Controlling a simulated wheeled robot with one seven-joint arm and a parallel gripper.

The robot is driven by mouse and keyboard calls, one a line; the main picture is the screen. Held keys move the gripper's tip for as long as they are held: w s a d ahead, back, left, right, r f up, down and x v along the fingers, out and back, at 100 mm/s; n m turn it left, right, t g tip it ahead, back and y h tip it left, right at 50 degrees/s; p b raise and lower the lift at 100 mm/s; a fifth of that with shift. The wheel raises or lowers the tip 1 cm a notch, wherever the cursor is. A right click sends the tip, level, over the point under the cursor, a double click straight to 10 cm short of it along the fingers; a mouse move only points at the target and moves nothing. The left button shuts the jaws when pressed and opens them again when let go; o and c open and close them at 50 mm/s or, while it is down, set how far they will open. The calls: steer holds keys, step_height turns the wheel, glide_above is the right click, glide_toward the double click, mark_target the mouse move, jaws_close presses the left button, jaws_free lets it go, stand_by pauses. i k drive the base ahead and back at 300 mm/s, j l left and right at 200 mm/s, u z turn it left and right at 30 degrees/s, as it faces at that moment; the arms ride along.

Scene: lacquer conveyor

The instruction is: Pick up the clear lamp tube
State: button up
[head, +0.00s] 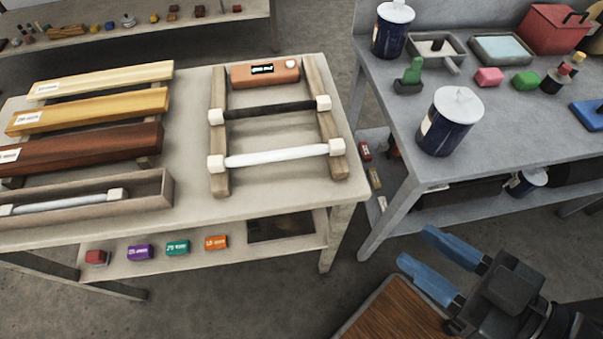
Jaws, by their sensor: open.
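A pale grey, glassy tube (70,203) with white end caps lies in a long wooden trough at the front left of the table; it looks most like the clear lamp tube. A dark tube (270,109) and a white tube (278,155) lie across a wooden rack (219,180), each with white end caps. From this view I cannot be sure which glass is clear. My gripper (414,246), with blue fingers, is open and empty at the lower right. It is over the floor, well apart from all the tubes.
The wooden trough (145,198) has raised walls. Yellow, orange and brown boards (80,142) lie behind it. An orange box (265,74) sits at the rack's back. The right bench (400,130) holds dark blue canisters (449,122). A brown wooden surface (395,312) is below my gripper.

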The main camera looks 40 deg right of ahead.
mark_target(337, 147)
steer(key=k+u, duration=0.1)
steer(key=u, duration=0.25)
steer(key=k+u, duration=0.15)
steer(key=u, duration=0.2)
steer(key=k+j+u, duration=0.1)
steer(key=u, duration=0.2)
steer(key=k+l+u, duration=0.35)
steer(key=l, duration=0.25)
steer(key=k+l+u, duration=0.4)
steer(key=k+l, duration=0.1)
